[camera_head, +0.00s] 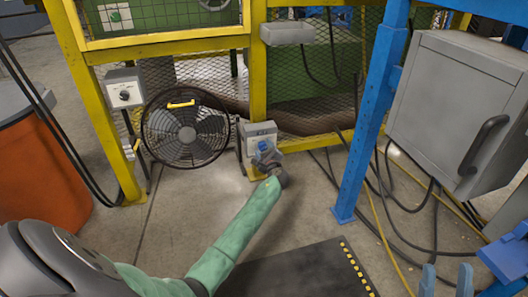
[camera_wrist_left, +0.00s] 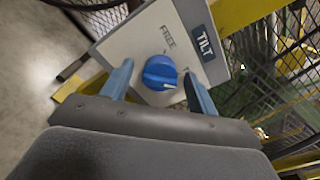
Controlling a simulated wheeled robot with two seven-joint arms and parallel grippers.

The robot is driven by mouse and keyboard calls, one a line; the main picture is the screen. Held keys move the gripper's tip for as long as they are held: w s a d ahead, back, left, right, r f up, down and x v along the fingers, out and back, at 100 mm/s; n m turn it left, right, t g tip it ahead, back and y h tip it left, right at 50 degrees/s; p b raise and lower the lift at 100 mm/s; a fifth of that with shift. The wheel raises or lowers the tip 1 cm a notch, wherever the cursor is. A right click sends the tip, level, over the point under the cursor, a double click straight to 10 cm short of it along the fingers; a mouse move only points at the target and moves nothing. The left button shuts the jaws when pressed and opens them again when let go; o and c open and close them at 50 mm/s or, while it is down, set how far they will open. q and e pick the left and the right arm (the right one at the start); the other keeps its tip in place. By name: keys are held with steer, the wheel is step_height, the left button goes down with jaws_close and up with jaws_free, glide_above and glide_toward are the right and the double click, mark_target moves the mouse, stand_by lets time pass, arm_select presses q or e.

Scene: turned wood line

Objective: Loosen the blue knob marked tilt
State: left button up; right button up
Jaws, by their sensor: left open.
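The blue knob (camera_wrist_left: 160,72) sits on a light grey panel (camera_wrist_left: 129,37) with a dark TILT label (camera_wrist_left: 205,43). The word FREE is printed above the knob; another mark to its right is mostly hidden. My left gripper (camera_wrist_left: 158,74) is open, with one blue finger on each side of the knob; I cannot tell whether they touch it. In the head view, the same gripper (camera_head: 266,157) is in front of the grey box (camera_head: 259,131) and covers part of the knob. Two blue fingers of my right gripper (camera_head: 446,275) show spread apart at the bottom right.
A black fan (camera_head: 188,133) stands left of the box. A second control box (camera_head: 124,92) hangs on a yellow post. A blue post (camera_head: 368,115), grey cabinet (camera_head: 452,100) and loose cables are on the right. An orange bin (camera_head: 40,175) stands left.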

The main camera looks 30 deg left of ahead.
arm_select(q)
steer(key=c, duration=1)
